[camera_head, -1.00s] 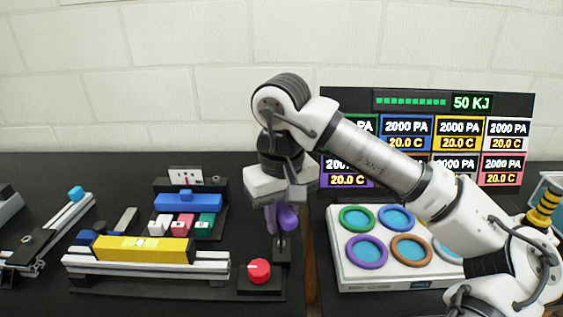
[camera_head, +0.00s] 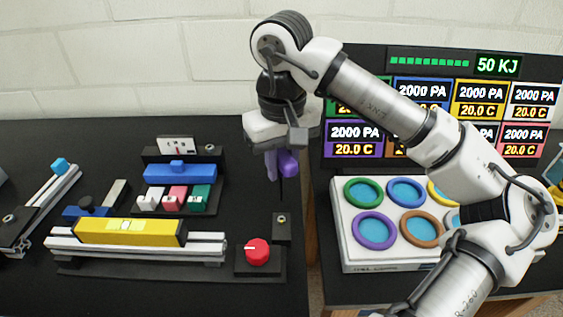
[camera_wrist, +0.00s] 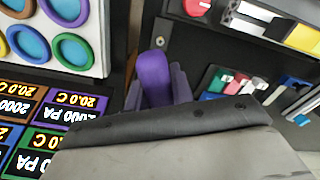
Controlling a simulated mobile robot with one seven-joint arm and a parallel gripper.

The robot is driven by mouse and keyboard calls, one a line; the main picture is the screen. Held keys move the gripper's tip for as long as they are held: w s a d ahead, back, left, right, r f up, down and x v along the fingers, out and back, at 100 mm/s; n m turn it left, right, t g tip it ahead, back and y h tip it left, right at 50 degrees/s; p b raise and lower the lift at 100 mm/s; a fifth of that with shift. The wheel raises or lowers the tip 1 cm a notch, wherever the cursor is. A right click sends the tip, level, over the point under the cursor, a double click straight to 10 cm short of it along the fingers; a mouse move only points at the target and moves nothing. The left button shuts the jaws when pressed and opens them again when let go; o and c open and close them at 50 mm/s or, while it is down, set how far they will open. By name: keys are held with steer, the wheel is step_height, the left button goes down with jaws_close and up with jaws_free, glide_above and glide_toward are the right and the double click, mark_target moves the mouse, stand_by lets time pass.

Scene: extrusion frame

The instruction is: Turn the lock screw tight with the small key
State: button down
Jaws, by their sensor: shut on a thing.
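My gripper (camera_head: 279,161) hangs above the right end of the left worktop, pointing down. It is shut on the purple handle of the small key (camera_head: 288,164). A thin dark shaft extends down from it, above a black block with a round metal-ringed top (camera_head: 281,219). In the wrist view the purple key handle (camera_wrist: 154,76) sits between the fingers (camera_wrist: 156,92); its tip is hidden. I cannot tell which part is the lock screw. A metal screw head shows on a black block at the far left (camera_head: 10,217), and another on the rear black fixture (camera_head: 212,153).
A yellow level (camera_head: 130,231) lies on an aluminium extrusion (camera_head: 205,246). A red knob (camera_head: 257,252) is beside it. A blue bar (camera_head: 180,173) and white, red and green blocks stand behind. A white panel with coloured rings (camera_head: 350,255) and a display (camera_head: 497,65) are at right.

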mark_target(281, 194)
steer(key=shift+f+b, duration=2.75)
steer(key=shift+f, duration=0.15)
steer(key=shift+f+b, duration=0.55)
steer(key=shift+b, duration=0.25)
steer(key=shift+m+b, duration=0.55)
steer(key=shift+m, duration=0.45)
steer(key=shift+m, duration=0.5)
steer(key=shift+b, duration=0.3)
steer(key=shift+m, duration=0.8)
